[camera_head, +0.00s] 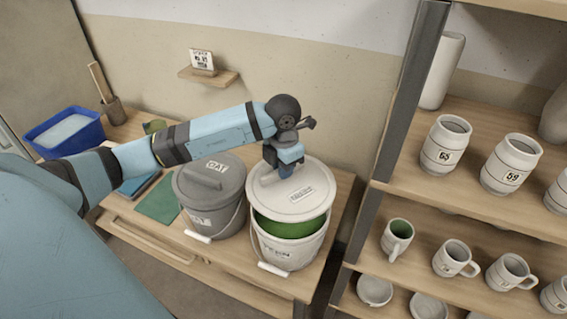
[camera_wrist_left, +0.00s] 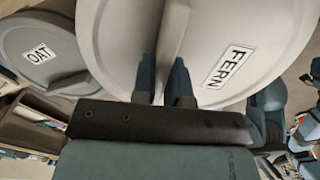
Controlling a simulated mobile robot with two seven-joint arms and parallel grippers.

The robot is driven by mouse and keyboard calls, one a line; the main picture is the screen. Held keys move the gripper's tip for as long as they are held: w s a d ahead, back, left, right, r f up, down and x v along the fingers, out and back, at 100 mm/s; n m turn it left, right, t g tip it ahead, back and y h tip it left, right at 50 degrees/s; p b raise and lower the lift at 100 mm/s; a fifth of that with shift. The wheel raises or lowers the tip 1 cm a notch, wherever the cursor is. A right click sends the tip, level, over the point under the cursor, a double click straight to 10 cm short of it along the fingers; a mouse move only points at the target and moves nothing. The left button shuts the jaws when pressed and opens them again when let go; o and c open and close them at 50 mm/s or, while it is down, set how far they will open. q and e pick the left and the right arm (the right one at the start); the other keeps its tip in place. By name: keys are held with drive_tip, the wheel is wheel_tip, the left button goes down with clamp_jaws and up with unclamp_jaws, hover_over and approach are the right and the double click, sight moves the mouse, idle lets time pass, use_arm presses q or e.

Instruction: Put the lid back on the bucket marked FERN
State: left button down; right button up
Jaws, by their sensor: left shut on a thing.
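The FERN bucket (camera_head: 300,252) is light grey and stands on the wooden table, its handle hanging at the front. Green glaze (camera_head: 285,227) shows inside along the front of its opening. The light grey lid (camera_head: 320,181), labelled FERN in the left wrist view (camera_wrist_left: 115,35), is over the bucket, set toward its back and apart from the front rim. Whether its back edge touches the rim is hidden. My left gripper (camera_head: 286,172) is shut on the lid's handle (camera_wrist_left: 172,42), fingers on either side of it. My right gripper is not in view.
The dark grey OAT bucket (camera_head: 208,196), lidded, stands close to the left of the FERN bucket. A shelf unit (camera_head: 400,95) with jars and mugs stands to the right. A blue tub (camera_head: 62,133) is at the table's far left.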

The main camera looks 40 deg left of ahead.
use_arm(q)
drive_tip(key=shift+f+b, duration=0.5)
drive_tip(key=shift+f, duration=0.45)
wheel_tip(320, 180, down, 2)
drive_tip(key=shift+f+b, duration=0.25)
drive_tip(key=shift+b, duration=0.55)
drive_tip(key=shift+f+b, duration=0.6)
drive_tip(key=shift+f, duration=0.25)
drive_tip(key=shift+f+b, duration=0.35)
drive_tip(key=shift+f, duration=0.1)
